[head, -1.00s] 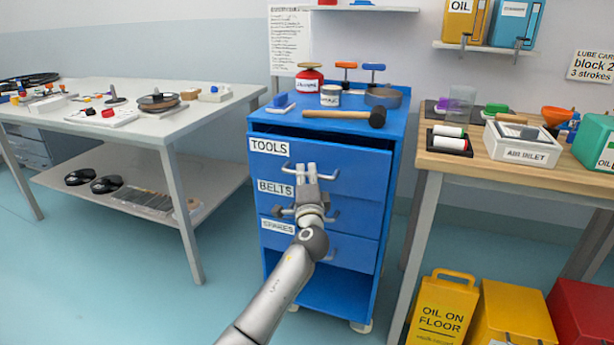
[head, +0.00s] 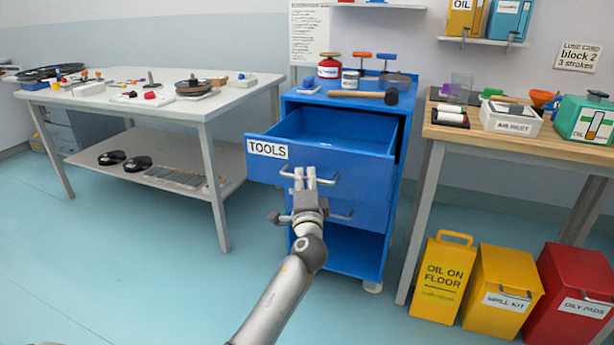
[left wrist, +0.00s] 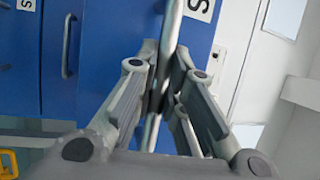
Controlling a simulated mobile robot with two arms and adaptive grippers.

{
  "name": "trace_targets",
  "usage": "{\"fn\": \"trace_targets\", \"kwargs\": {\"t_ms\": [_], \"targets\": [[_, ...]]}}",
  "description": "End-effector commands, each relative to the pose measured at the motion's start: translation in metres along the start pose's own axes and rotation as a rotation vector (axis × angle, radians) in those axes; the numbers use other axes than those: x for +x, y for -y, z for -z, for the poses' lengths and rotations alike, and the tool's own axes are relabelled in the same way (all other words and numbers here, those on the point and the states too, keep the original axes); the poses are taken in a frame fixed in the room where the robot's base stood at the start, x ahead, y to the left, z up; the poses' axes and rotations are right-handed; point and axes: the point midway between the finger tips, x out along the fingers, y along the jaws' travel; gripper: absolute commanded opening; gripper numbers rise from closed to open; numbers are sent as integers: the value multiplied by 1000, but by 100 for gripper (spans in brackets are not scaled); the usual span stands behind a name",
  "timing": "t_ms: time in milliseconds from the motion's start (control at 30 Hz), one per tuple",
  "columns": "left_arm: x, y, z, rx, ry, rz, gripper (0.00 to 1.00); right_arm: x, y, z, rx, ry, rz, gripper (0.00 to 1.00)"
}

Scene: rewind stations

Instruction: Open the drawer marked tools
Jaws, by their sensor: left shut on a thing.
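The drawer marked tools (head: 345,167) is the top drawer of the blue cabinet (head: 396,215). It stands well out from the cabinet, and its inside looks empty. Its white label reads TOOLS. My left gripper (head: 305,176) is at the front of this drawer, shut on its metal bar handle (head: 328,181). In the left wrist view the fingers (left wrist: 160,95) close around the handle bar (left wrist: 171,35), with the blue drawer front behind it. The lower drawers are partly hidden by the pulled-out drawer and my arm. My right gripper does not show.
A white table (head: 190,108) stands at left, a wooden bench (head: 500,140) at right. Yellow and red bins (head: 580,290) sit below the bench. The floor in front is clear.

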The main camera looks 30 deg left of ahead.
Motion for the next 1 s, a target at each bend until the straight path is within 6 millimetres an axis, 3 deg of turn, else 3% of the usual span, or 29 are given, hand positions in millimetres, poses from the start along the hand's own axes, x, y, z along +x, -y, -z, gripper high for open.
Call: {"fn": "trace_targets", "kwargs": {"t_ms": [600,633,800,1000], "targets": [[-6,1,-2,0,-2,-1,0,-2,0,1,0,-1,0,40],[-6,1,-2,0,-2,-1,13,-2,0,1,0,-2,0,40],[-6,1,-2,0,-1,0,34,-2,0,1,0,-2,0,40],[-6,2,-2,0,-1,1,34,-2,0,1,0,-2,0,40]]}}
